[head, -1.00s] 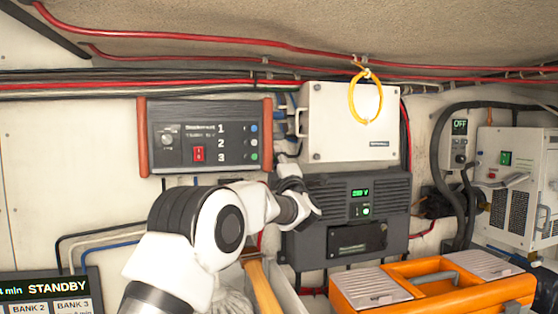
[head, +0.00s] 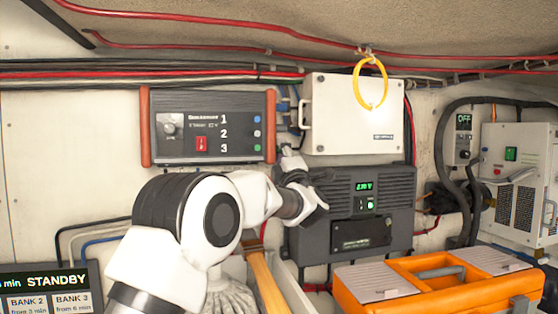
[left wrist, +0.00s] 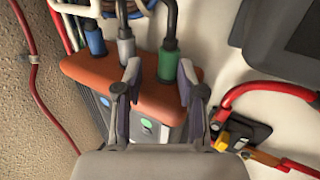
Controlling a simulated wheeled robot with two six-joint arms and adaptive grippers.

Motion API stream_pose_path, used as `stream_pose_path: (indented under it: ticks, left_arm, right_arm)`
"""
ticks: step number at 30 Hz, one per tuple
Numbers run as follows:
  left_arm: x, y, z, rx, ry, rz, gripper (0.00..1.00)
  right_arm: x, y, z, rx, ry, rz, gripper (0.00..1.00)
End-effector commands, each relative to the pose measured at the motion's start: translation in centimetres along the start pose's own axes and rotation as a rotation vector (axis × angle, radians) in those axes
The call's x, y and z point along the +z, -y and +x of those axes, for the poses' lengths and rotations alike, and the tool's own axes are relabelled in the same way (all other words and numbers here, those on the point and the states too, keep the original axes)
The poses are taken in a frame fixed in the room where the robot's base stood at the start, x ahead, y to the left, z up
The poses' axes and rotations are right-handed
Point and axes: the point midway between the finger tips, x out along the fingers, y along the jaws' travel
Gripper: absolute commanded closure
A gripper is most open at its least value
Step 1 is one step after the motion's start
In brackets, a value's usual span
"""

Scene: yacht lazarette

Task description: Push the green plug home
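The charger (head: 207,128) is a dark panel with orange end caps, marked 1, 2 and 3, on the wall. In the left wrist view its orange end cap (left wrist: 85,68) carries a blue plug (left wrist: 94,40), a grey plug (left wrist: 126,48) and the green plug (left wrist: 168,64), each on a cable. My left gripper (left wrist: 160,70) is open, its fingers on either side of the green plug, which lies closer to the right-hand finger. I cannot tell how deep the plug sits. In the head view my left gripper (head: 291,161) is beside the charger's right end, and the green plug is hidden.
A cream box (head: 350,118) and a dark unit with a green display (head: 375,215) sit close right of my left gripper. An orange toolbox (head: 430,288) stands below. A red cable loop (left wrist: 245,92) and a yellow-and-black fitting (left wrist: 236,135) show in the left wrist view.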

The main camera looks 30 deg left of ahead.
Motion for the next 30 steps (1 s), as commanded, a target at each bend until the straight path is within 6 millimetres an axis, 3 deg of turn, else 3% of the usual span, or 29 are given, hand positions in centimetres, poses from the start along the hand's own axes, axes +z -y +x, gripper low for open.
stream_pose_path:
  ticks: [14, 30]
  left_arm:
    - [0.0, -2.1, -4.0, 0.004, 0.001, -0.001, 0.65]
    - [0.0, -2.4, -4.1, 0.002, 0.0, -0.001, 0.65]
  right_arm:
    - [0.0, 0.0, 3.6, 0.0, 0.0, 0.0, 0.6]
    - [0.0, 0.0, 3.6, 0.0, 0.0, 0.0, 0.6]
